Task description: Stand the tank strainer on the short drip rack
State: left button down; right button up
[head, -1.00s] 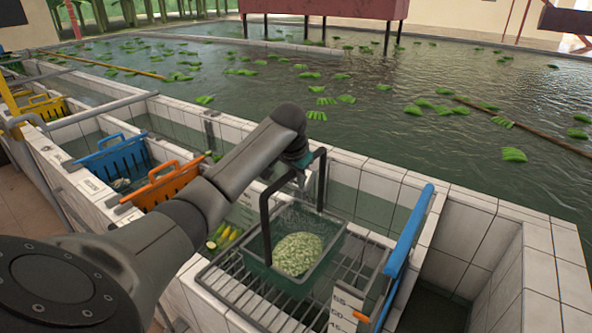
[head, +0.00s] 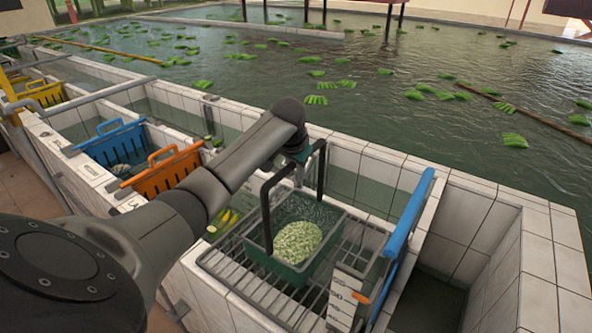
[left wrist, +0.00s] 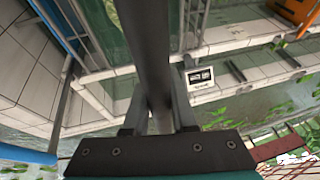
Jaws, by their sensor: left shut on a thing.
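The tank strainer is a dark green mesh basket (head: 318,262) with a tall black handle, holding a heap of pale green pieces. My left gripper (head: 300,156) is shut on the top of the handle. In the left wrist view the dark handle bar (left wrist: 150,60) runs between the fingers of my left gripper (left wrist: 157,118). The strainer is level, over the wire drip rack (head: 228,277) at the near tank. I cannot tell whether its base touches the bars; the basket hides that part of the rack. My right gripper is not in view.
A marked scale plate (head: 345,290) and a blue bar (head: 410,218) with an orange clip stand right of the strainer. Yellow-green fruit (head: 225,220) lies left of the strainer.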

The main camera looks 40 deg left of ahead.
pick_arm(q)
jog(key=shift+f, duration=0.3)
jog(key=c, duration=0.6)
grip_release()
jog(key=shift+c, duration=0.2)
jog(key=shift+f, duration=0.1)
jog(key=b+v, duration=0.1)
jog(key=v, duration=1.4)
jog(key=shift+s, duration=0.1)
